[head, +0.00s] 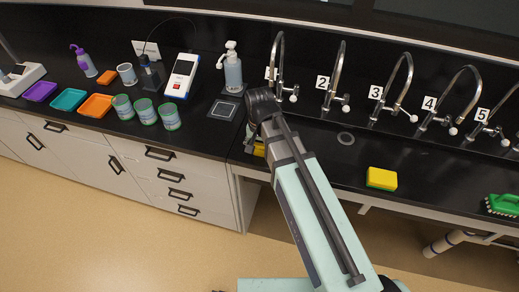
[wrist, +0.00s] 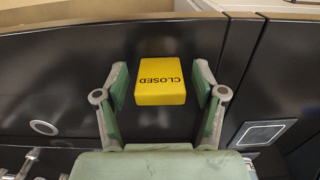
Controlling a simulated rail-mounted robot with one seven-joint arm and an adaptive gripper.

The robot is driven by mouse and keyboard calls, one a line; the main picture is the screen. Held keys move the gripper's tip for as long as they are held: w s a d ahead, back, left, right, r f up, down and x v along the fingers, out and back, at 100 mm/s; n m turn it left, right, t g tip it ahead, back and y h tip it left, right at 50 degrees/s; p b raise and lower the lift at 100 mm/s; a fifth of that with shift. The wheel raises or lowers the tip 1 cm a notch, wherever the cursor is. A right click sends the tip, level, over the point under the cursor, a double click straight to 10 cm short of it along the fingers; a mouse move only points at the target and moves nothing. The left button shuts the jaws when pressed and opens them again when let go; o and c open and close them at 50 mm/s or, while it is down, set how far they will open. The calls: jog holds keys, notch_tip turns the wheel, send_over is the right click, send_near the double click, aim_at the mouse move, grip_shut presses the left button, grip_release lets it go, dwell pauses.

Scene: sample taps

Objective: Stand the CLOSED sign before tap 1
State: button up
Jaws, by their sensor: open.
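The yellow CLOSED sign (wrist: 160,85) shows between the fingers in the wrist view, its black letters upside down in the picture. My gripper (wrist: 160,92) is open, one finger on each side of the sign, with a visible gap on both sides. In the head view only a yellow bit of the sign (head: 259,150) shows by the counter's front edge, mostly hidden by my gripper and arm. Tap 1 (head: 280,60) stands behind my gripper at the back of the counter; its number plate is partly covered by my arm.
Several more numbered taps, such as tap 2 (head: 338,75), run to the right. A yellow sponge (head: 381,178) and green brush (head: 502,204) lie right. A soap bottle (head: 232,70) and square pad (head: 223,108) are left. The counter around the drain (head: 345,138) is clear.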

aim_at(259, 145)
notch_tip(259, 145, up, 12)
jog(key=shift+f+b, duration=0.2)
jog(key=shift+b, duration=0.95)
